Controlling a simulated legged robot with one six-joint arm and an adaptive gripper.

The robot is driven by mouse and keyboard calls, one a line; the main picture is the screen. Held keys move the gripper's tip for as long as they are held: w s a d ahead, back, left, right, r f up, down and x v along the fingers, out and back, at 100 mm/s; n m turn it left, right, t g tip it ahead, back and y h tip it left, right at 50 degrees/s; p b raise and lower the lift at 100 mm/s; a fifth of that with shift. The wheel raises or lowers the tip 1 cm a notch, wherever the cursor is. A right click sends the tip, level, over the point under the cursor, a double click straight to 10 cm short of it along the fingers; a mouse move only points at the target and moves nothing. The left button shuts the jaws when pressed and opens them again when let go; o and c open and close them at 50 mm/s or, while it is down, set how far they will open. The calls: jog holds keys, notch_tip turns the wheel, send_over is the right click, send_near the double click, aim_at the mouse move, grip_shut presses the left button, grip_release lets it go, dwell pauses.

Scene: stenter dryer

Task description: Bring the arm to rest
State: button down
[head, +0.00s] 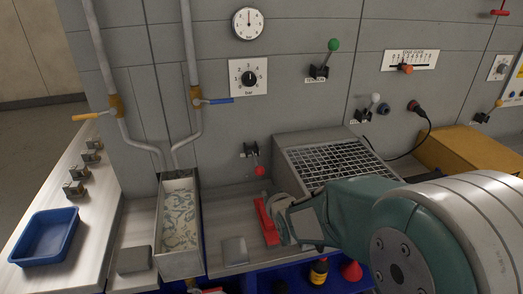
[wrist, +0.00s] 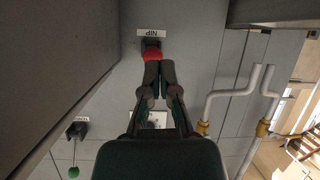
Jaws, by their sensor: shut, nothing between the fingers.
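My gripper (wrist: 159,68) shows in the wrist view with its two dark fingers shut together and nothing between them. Its tips point at the red knob (wrist: 152,53) of the lever under the NIP label (wrist: 151,33). The tips overlap the knob's lower edge in the picture; I cannot tell whether they touch it. In the head view my teal arm reaches in from the right, and I cannot make out the gripper's fingers there. The red-knobbed lever (head: 259,170) hangs down on the grey wall panel in that view.
A metal grating box (head: 330,160) stands behind my arm. A narrow open trough (head: 180,218), a red-handled object (head: 266,221) and a blue tray (head: 47,237) are at the left and middle. A green-knobbed lever (head: 333,45) and pipes with blue and orange handles line the wall.

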jog(key=s+d+r+m+g+h, duration=0.25)
jog(key=s+d+r, duration=0.4)
jog(key=s, duration=0.35)
jog(key=s+d+r+m+g, duration=0.1)
jog(key=s+d+g, duration=0.1)
jog(key=s, duration=0.7)
jog(key=s+d+g, duration=0.2)
jog(key=s, duration=0.7)
jog(key=shift+d+r+m+h, duration=0.35)
jog(key=shift+r, duration=0.05)
jog(key=shift+g, duration=0.25)
